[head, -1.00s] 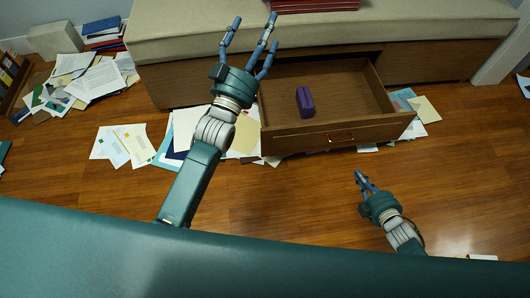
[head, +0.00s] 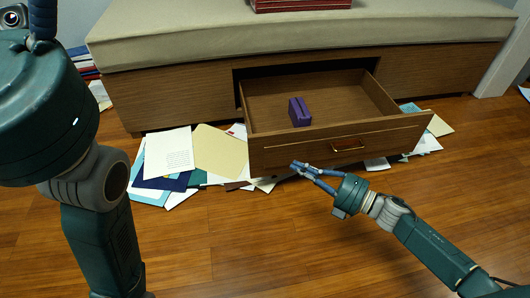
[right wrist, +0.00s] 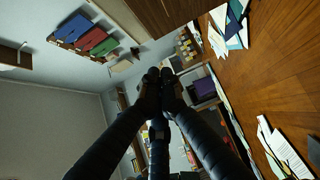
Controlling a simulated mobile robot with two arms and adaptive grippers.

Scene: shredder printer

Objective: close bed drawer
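The wooden bed drawer (head: 380,137) is pulled out from under the cushioned bed base (head: 180,100) and stands open. A handle (head: 347,145) is on its front. A purple box-like object (head: 300,111) lies inside. My right gripper (head: 297,168) is just in front of the drawer front's lower edge, left of the handle; I cannot tell whether it touches. Its fingers are drawn together and empty, and in the right wrist view the fingertips (right wrist: 160,77) meet. My left gripper (head: 42,20) is large at the upper left, away from the drawer, with its fingers mostly cut off.
Loose papers (head: 165,152) and folders lie on the floor left of the drawer. More papers (head: 425,143) lie at its right end. Red books (head: 300,4) rest on the cushion (head: 290,35). The wood floor (head: 260,240) in front is largely clear.

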